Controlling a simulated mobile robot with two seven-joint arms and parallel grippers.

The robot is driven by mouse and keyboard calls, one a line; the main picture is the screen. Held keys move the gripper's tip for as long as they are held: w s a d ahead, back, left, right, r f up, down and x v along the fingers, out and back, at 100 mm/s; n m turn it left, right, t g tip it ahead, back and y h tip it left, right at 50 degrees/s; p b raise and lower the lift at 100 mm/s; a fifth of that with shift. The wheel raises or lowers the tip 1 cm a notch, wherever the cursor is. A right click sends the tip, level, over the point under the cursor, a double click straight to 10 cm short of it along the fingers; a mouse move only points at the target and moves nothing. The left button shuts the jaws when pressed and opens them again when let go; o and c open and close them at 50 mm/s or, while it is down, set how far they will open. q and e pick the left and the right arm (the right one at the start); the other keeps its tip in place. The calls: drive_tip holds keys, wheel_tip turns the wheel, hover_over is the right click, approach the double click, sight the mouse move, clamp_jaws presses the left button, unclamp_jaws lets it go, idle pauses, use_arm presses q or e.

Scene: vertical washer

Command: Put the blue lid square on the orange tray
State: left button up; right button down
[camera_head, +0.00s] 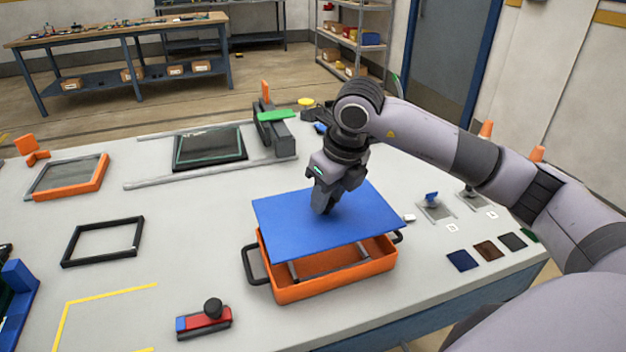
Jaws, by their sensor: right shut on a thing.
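The blue lid (300,222) is a flat rectangle above the orange tray (335,285). It is turned and offset relative to the tray, and the tray's front inside shows below its near edge. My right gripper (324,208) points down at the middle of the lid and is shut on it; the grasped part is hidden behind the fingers. The orange tray sits on the white table with a black handle (255,265) on its left side and another on its right. Whether the lid touches the tray's rim at the back cannot be told. My left gripper is not in view.
A red and blue block with a black knob (205,320) lies in front. A black frame (103,241) and an orange-edged panel (68,177) lie left. A grey fixture with a green top (275,118) stands behind. Colour swatches (486,250) lie right.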

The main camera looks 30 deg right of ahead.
sight(329, 215)
drive_tip(key=shift+w, duration=0.1)
drive_tip(key=shift+s+f+b, duration=0.2)
drive_tip(key=shift+f+b, duration=0.25)
drive_tip(key=shift+f, duration=0.15)
drive_tip(key=shift+s+b+x, duration=0.25)
drive_tip(key=shift+b+x, duration=0.65)
drive_tip(key=shift+x, duration=0.3)
drive_tip(key=shift+s+b+x, duration=0.25)
drive_tip(key=shift+b+x, duration=0.65)
drive_tip(key=shift+x, duration=0.3)
drive_tip(key=shift+d+f, duration=0.1)
drive_tip(key=shift+f+b, duration=0.3)
drive_tip(key=shift+b, duration=0.3)
idle(0.4)
drive_tip(key=shift+c, duration=1.1)
unclamp_jaws()
drive_tip(key=shift+r, duration=0.1)
